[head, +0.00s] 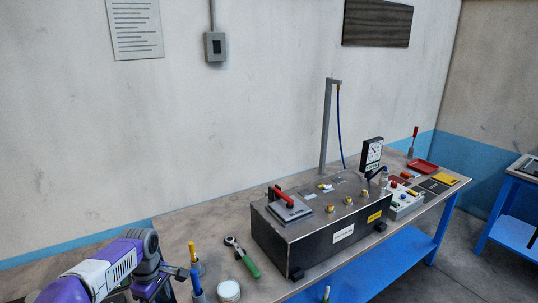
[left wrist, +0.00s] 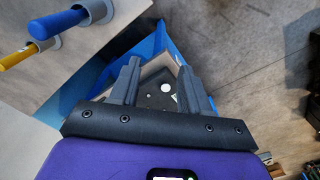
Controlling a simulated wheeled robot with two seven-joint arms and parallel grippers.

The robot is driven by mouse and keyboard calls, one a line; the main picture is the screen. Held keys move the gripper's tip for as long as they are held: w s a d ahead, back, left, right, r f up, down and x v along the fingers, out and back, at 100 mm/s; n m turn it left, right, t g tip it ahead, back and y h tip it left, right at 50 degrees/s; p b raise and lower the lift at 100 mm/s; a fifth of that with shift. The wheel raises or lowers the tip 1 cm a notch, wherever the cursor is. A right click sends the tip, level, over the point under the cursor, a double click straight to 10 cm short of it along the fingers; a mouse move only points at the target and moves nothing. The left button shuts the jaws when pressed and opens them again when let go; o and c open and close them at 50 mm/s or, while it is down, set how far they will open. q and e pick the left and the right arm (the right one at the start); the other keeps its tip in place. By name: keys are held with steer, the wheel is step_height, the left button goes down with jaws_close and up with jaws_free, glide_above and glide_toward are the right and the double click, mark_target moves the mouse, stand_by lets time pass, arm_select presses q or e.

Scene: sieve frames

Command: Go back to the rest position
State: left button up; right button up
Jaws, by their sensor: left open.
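My left arm comes in at the lower left of the head view, and its gripper (head: 176,276) is at the near left end of the workbench. In the left wrist view the two fingers of my left gripper (left wrist: 160,75) stand apart with nothing between them. Beyond the fingers is a blue-edged opening with a dark panel bearing a white round spot, below the bench edge. My right gripper is in neither view.
A large dark box (head: 310,240) with a red handle sits mid-bench. A control box (head: 403,205) stands farther right.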

arm_select(q)
steer(key=s+d+f+m+h, duration=0.1)
steer(key=s+d+f+m, duration=0.1)
steer(key=d+f, duration=0.35)
steer(key=s+d+f+m+h, duration=0.1)
steer(key=d+f+m, duration=0.2)
steer(key=f, duration=0.6)
steer(key=s+d+f+m+h, duration=0.15)
steer(key=d+f, duration=0.25)
steer(key=f, duration=0.4)
steer(key=s+d+f+m, duration=0.3)
steer(key=s+f, duration=0.2)
steer(key=s, duration=0.3)
steer(key=s+d+f+m+b, duration=0.1)
steer(key=s+d+f+m, duration=0.2)
steer(key=s+f, duration=0.3)
steer(key=s+d, duration=0.1)
steer(key=s, duration=0.2)
steer(key=shift+h, duration=0.35)
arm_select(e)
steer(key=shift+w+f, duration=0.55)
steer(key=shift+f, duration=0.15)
arm_select(q)
steer(key=shift+w, duration=0.1)
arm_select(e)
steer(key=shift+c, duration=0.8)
